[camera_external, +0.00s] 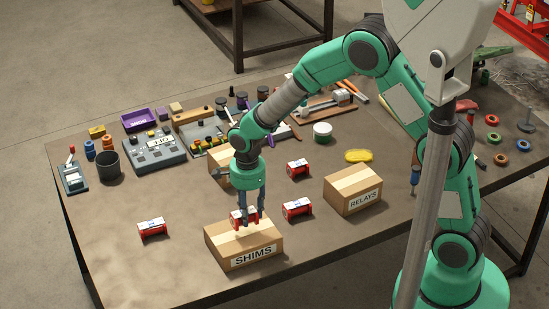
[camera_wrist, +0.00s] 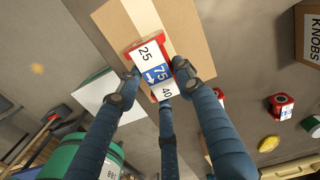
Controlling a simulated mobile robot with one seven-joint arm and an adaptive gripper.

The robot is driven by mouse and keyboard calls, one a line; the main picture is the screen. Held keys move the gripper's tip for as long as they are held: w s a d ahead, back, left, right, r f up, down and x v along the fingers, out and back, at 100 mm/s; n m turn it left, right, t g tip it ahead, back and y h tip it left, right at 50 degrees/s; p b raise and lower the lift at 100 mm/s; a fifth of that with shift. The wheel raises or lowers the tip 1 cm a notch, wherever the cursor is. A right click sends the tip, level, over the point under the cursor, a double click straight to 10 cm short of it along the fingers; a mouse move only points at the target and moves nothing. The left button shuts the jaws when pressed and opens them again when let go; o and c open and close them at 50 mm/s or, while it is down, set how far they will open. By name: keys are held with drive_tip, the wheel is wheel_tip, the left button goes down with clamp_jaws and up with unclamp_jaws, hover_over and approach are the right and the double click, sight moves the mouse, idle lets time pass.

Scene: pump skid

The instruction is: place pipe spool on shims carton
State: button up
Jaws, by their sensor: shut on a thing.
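The SHIMS carton (camera_external: 247,257) is a closed tan box near the front edge of the table. Its tan top (camera_wrist: 188,28) also shows in the wrist view. My gripper (camera_external: 247,219) points down over the carton and is shut on a red pipe spool (camera_external: 239,222). In the wrist view the spool (camera_wrist: 153,70) has a white and blue label reading 25, 75 and 40, and the fingers (camera_wrist: 152,84) grip its sides. The spool lies on its side over the carton top. I cannot tell whether it touches the top.
Similar red spools lie at left (camera_external: 152,228), right (camera_external: 297,208) and farther back (camera_external: 298,168). The RELAYS carton (camera_external: 353,191) stands to the right, and another carton (camera_external: 222,172) is behind my gripper. A dark cup (camera_external: 108,165) stands at left.

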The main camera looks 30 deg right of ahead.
drive_tip(key=shift+w+a, duration=0.25)
drive_tip(key=shift+w, duration=0.2)
drive_tip(key=shift+f+b, duration=0.35)
drive_tip(key=shift+f, duration=1.4)
drive_tip(key=shift+f, duration=0.15)
drive_tip(key=o, duration=1.4)
wheel_tip(320, 180, up, 12)
drive_tip(key=shift+r+p, duration=0.15)
drive_tip(key=shift+p, duration=0.75)
